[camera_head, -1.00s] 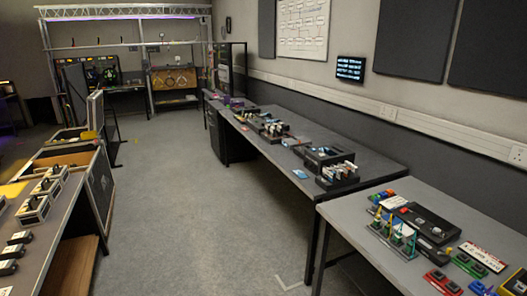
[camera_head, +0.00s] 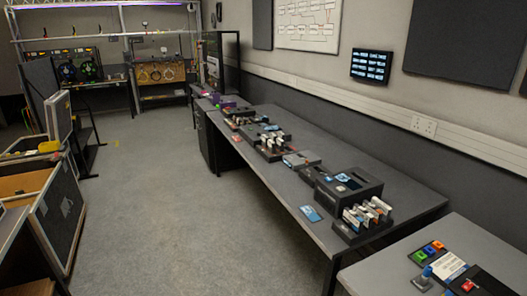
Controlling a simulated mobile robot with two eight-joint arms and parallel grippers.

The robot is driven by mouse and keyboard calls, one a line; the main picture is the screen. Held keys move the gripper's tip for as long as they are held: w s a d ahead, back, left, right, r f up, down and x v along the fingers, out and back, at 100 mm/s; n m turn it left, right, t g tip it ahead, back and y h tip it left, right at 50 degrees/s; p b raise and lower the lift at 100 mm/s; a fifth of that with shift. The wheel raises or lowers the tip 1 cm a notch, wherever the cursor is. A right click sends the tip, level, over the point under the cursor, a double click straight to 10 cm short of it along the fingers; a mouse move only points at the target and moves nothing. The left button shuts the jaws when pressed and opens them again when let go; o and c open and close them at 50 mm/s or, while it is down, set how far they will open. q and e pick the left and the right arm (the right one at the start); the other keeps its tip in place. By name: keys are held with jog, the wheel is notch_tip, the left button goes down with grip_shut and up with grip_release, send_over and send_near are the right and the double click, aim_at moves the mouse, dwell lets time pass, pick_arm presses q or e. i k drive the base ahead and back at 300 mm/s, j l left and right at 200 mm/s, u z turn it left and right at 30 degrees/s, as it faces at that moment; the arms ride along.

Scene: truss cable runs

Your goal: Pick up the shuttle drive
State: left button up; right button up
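No object in view can be told for certain as the shuttle drive. On the long grey table (camera_head: 262,180) a flat blue item (camera_head: 311,213) lies near the front edge. A grey box-like item (camera_head: 301,159) with a reddish mark lies further back. Neither of my grippers is in view.
A second grey table (camera_head: 440,262) with coloured blocks and a black panel is at the lower right. An open flight case (camera_head: 65,215) stands at the left. The grey floor (camera_head: 165,200) between is clear. A truss frame stands at the back.

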aim_at(280, 144)
jog(key=i+j+z, duration=0.2)
jog(key=i, duration=0.8)
jog(key=i+j+z, duration=0.1)
jog(key=i+j, duration=0.3)
jog(key=i, duration=0.35)
jog(key=i+j, duration=0.5)
jog(key=i, duration=0.25)
jog(key=i+j+z, duration=0.15)
jog(key=i+j, duration=0.35)
jog(key=i, duration=0.3)
jog(key=i+j+z, duration=0.1)
jog(key=i+j, duration=0.45)
jog(key=i, duration=0.15)
